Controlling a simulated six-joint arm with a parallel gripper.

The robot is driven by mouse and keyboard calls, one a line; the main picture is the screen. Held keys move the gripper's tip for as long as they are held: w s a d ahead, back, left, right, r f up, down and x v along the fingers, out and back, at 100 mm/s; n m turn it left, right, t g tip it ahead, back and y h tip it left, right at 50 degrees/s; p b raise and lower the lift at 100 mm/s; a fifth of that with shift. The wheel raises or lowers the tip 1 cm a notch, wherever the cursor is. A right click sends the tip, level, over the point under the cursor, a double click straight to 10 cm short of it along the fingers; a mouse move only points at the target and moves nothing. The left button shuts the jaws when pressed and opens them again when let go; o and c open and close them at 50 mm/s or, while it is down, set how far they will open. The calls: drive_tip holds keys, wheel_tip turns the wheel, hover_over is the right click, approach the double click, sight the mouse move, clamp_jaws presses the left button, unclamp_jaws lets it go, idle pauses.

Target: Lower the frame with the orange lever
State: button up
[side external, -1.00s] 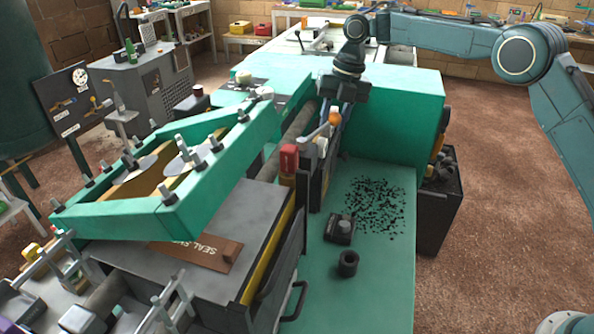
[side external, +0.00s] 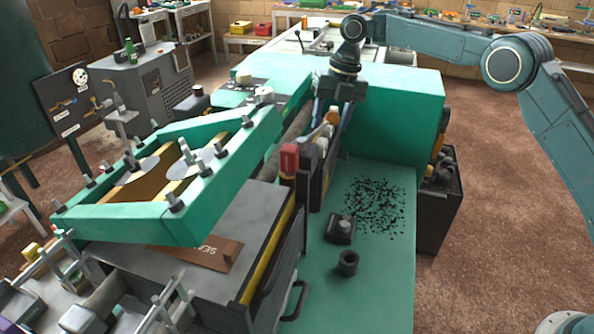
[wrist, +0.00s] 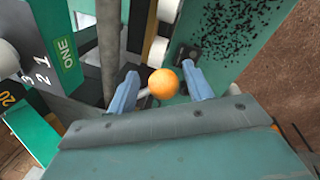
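The green frame (side external: 225,178) sits tilted over the grey bed of the press in the side view, its near end low over a brown sheet. The orange lever knob (side external: 333,116) is at the machine's side, below my gripper (side external: 325,112). In the wrist view the orange knob (wrist: 163,83) on its pale rod lies between the two blue fingertips of my gripper (wrist: 163,78). There is a gap on each side of the knob, so the gripper looks open. The brown sheet (side external: 205,254) is partly hidden under the frame.
A green side table (side external: 375,275) holds black specks, a small black box (side external: 341,229) and a black ring (side external: 348,263). A red-topped post (side external: 289,158) stands close to the lever. A large green housing (side external: 405,110) is right of my gripper.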

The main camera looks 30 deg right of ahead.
drive_tip(key=shift+d, duration=0.15)
drive_tip(key=shift+s+m, duration=0.1)
drive_tip(key=shift+m, duration=0.2)
drive_tip(key=shift+s+d+m, duration=0.15)
drive_tip(key=shift+s+m, duration=0.6)
drive_tip(key=shift+m, duration=0.15)
drive_tip(key=s+a+m+t+h, duration=0.2)
drive_tip(key=s+a+m, duration=0.1)
drive_tip(key=s+m, duration=0.6)
wheel_tip(320, 180, up, 14)
drive_tip(key=s+d+m, duration=0.1)
drive_tip(key=s, duration=0.1)
drive_tip(key=s+d+r+m, duration=0.1)
drive_tip(key=s+d+m, duration=0.2)
drive_tip(key=s, duration=0.3)
drive_tip(key=s+d+r+m+t, duration=0.1)
drive_tip(key=s+d+m, duration=0.2)
drive_tip(key=s+m, duration=0.2)
drive_tip(key=shift+s+d+r, duration=0.3)
drive_tip(key=shift+s+r, duration=0.05)
idle(0.5)
drive_tip(key=shift+s, duration=0.15)
